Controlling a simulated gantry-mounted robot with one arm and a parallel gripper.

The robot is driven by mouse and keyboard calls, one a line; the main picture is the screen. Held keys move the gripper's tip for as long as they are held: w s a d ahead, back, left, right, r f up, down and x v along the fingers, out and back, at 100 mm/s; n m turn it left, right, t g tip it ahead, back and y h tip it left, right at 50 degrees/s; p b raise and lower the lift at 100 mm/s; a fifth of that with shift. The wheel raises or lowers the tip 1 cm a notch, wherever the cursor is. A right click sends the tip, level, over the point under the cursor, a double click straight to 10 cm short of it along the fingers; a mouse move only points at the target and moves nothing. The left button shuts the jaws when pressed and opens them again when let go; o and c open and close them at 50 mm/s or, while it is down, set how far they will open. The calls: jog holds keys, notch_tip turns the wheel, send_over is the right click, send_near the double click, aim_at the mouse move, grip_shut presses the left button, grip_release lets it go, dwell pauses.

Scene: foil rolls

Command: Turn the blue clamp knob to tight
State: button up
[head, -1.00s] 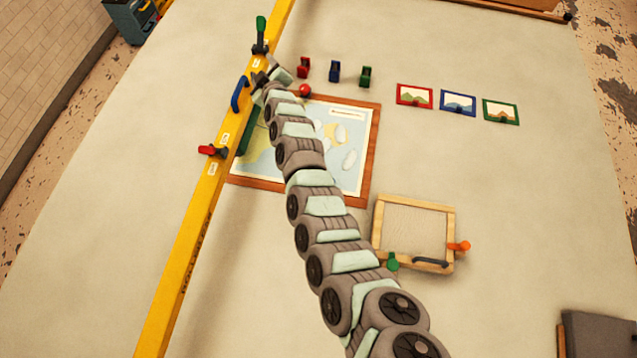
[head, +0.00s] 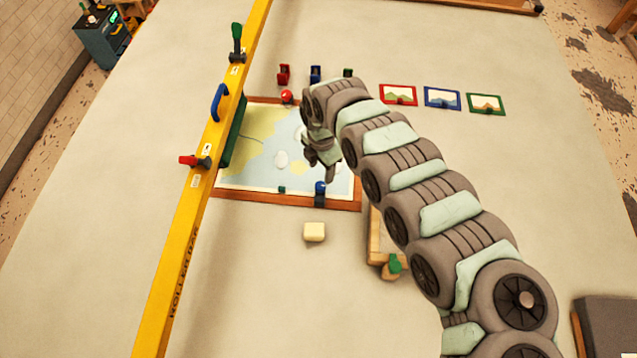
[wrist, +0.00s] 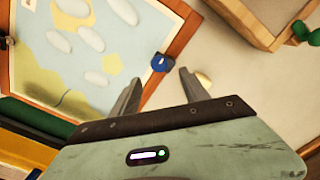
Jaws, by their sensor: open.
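The blue clamp knob (head: 320,187) sits on the near wooden edge of the framed map (head: 268,193), toward its right corner. It also shows in the wrist view (wrist: 162,62), just beyond the fingertips. My gripper (head: 328,178) is above the right part of the map, pointing down, close to the knob in the head view. In the wrist view my gripper (wrist: 159,77) has its two fingers apart with nothing held between them. Whether a finger touches the knob cannot be told. The knob's marking is too small to read.
A yellow bar (head: 185,245) with a blue handle (head: 218,102) and red and green levers crosses the map's left side. A red knob (head: 286,96) is at the far edge. A cream block (head: 314,232) lies near the knob. A wooden tray (head: 374,240) is partly hidden by my arm.

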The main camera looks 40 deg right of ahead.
aim_at(320, 185)
notch_tip(320, 185, down, 8)
jog(key=shift+w+a+r, duration=0.1)
jog(key=shift+a+r, duration=0.05)
jog(key=shift+r, duration=0.1)
jog(key=shift+f, duration=0.6)
grip_shut()
